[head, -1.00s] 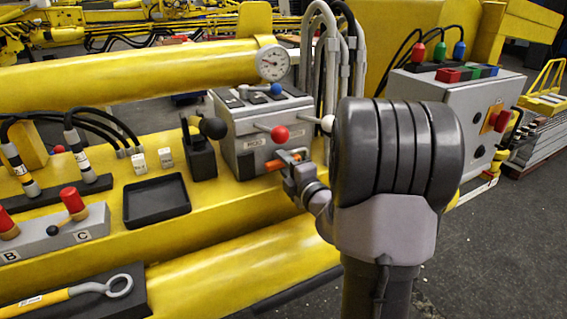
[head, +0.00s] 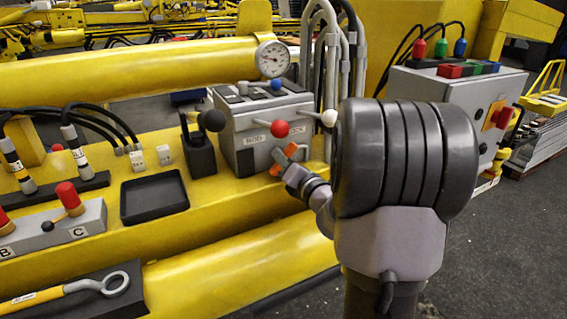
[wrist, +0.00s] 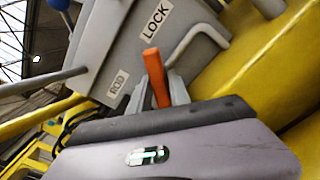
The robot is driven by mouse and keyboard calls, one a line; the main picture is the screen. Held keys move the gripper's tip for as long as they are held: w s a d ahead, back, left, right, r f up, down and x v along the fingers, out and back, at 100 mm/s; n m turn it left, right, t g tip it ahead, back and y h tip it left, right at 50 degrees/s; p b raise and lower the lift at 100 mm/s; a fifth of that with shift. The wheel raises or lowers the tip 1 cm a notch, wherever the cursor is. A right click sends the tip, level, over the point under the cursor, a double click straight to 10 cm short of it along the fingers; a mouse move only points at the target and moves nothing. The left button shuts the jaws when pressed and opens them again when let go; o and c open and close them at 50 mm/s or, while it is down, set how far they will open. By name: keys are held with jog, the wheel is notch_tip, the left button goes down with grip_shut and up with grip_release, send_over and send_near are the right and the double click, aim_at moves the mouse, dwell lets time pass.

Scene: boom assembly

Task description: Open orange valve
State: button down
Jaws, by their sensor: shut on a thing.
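The orange valve handle (head: 275,170) sits low on the front of the grey control box (head: 240,135), below a red-knobbed lever. In the wrist view the handle (wrist: 155,78) stands between my two fingers, near the ROD and LOCK labels. My gripper (head: 284,158) is shut on the handle, and its fingers (wrist: 163,98) also show in the wrist view. In the head view the handle is partly covered by the fingers and looks tilted. The valve body is hidden.
Close by on the box are a red-knobbed lever (head: 279,129), a black-knobbed lever (head: 211,121) and a white-knobbed lever (head: 329,118). A gauge (head: 272,59) and grey pipes stand behind. An empty black tray (head: 154,199) lies to the left.

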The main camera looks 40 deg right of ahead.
jog(key=n+b, duration=0.3)
jog(key=n, duration=0.2)
jog(key=shift+f, duration=0.15)
jog(key=shift+n+b, duration=1.2)
jog(key=shift+n, duration=0.4)
jog(key=c, duration=1.3)
grip_release()
